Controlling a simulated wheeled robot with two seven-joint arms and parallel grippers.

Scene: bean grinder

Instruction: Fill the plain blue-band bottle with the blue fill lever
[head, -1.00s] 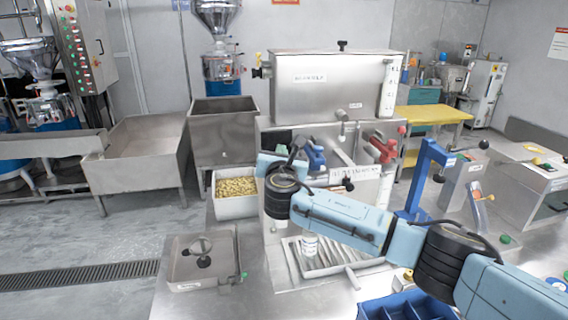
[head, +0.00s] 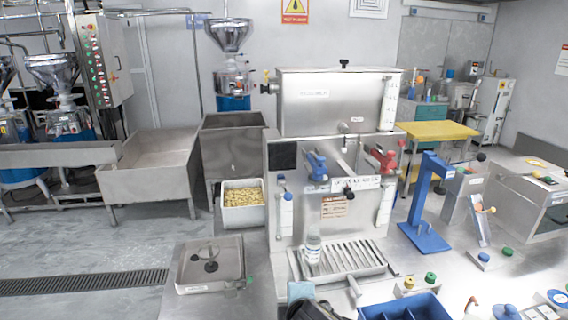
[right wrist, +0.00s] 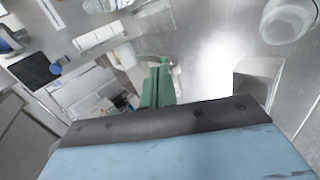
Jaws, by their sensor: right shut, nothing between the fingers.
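A small clear bottle (head: 313,249) stands upright on the slatted drip tray (head: 365,268) of the steel filling machine (head: 340,108). It is below the blue fill lever (head: 317,166), and its band is too small to make out. The red lever (head: 382,158) is to the right. In the right wrist view, my right gripper (right wrist: 158,84) shows green fingers close together, shut and empty. My left gripper is not in view.
A blue bin (head: 400,306) is at the bottom of the head view, right of the tray. A blue stand (head: 428,205) is to the right. A steel box with a knob (head: 208,265) is at left. A white bin of beans (head: 243,207) stands behind it.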

